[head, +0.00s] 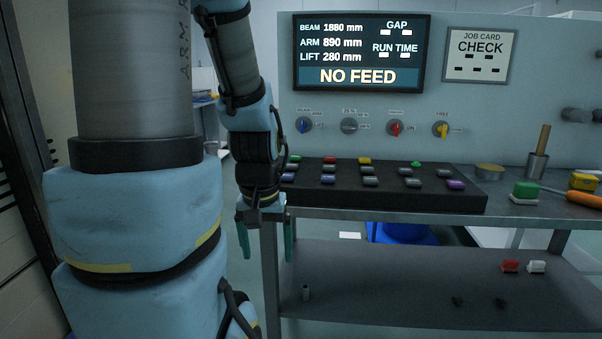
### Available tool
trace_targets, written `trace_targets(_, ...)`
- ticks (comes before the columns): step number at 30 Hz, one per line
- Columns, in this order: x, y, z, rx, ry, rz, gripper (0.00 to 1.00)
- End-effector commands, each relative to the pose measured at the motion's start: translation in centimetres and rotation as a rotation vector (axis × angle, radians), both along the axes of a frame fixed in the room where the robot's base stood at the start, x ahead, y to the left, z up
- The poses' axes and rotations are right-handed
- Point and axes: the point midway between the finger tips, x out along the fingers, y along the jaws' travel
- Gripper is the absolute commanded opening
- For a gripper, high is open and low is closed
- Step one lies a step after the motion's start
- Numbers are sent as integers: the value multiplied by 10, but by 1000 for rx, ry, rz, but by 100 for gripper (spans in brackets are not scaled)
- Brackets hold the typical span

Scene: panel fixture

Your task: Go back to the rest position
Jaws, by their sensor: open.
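My gripper (267,240) hangs pointing down, just left of the bench's front left corner. Its two teal fingers are apart with nothing between them. My arm comes down from the top of the picture. The black button box (400,199) lies on the bench top right of my gripper, with several coloured buttons on it. The screen (360,52) on the panel reads NO FEED. Four knobs, among them a red one (395,128) and a yellow one (441,129), sit below it.
The grey bench (520,210) has a lower shelf (400,290) with a red block (510,266) and a white block (537,267).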

Motion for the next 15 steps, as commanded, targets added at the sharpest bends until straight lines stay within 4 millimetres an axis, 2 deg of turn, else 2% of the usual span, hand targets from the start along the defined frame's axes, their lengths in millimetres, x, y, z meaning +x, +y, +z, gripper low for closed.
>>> trace_targets(1, 0, 0, 33, 0, 0, 0, 90)
trace_targets(6, 0, 0, 85, 0, 0, 0, 90)
trace_targets(12, 0, 0, 133, 0, 0, 0, 90)
trace_targets(15, 0, 0, 146, 0, 0, 0, 90)
